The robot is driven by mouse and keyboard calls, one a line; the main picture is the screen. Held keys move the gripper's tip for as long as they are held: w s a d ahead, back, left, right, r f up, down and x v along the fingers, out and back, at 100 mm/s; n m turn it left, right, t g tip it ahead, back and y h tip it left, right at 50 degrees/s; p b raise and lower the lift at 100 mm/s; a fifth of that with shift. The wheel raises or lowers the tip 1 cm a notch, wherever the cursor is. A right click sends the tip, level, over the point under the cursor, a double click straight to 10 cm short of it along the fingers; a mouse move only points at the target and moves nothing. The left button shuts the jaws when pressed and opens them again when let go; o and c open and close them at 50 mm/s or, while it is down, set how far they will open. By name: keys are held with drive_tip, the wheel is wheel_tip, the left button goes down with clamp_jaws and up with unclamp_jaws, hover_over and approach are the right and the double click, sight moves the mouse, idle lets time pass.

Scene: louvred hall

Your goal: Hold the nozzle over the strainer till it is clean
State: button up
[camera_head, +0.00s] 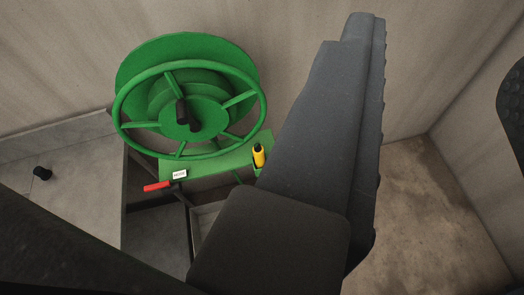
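A yellow nozzle with a black tip (258,155) stands at the right end of the green shelf (222,158) below a hose reel. My gripper (438,75) shows as a large dark grey finger with a ridged right side and, at the right edge, part of a dotted black pad. The two are wide apart with nothing between them. The nozzle is left of the grey finger, in the background, and is not held. I cannot make out a strainer; the grey finger and the dark block below it hide much of the middle.
The green hose reel (190,90) has a large hand wheel with a black handle. A red-handled lever (158,186) and a small white label (179,174) are at the shelf's front left. The floor at right (420,220) is clear.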

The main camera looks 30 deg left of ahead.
drive_tip(key=o, duration=0.3)
drive_tip(key=shift+w, duration=0.15)
drive_tip(key=shift+o, duration=0.2)
drive_tip(key=n+g+b, duration=0.3)
drive_tip(key=n+b, duration=0.2)
drive_tip(key=n, duration=2.4)
hover_over(258, 159)
drive_tip(key=s+d, duration=0.5)
wheel_tip(258, 159, down, 42)
drive_tip(key=a+f+n+g+y+b, duration=0.15)
drive_tip(key=a+f+n, duration=0.25)
drive_tip(key=f+n, duration=0.75)
drive_tip(key=w+f+m, duration=0.1)
drive_tip(key=f, duration=0.1)
drive_tip(key=w+f+m+b, duration=0.1)
drive_tip(key=w+f, duration=0.1)
drive_tip(key=w+a+f+m+b, duration=0.1)
drive_tip(key=f, duration=0.1)
drive_tip(key=shift+w, duration=0.3)
drive_tip(key=shift+x, duration=1.2)
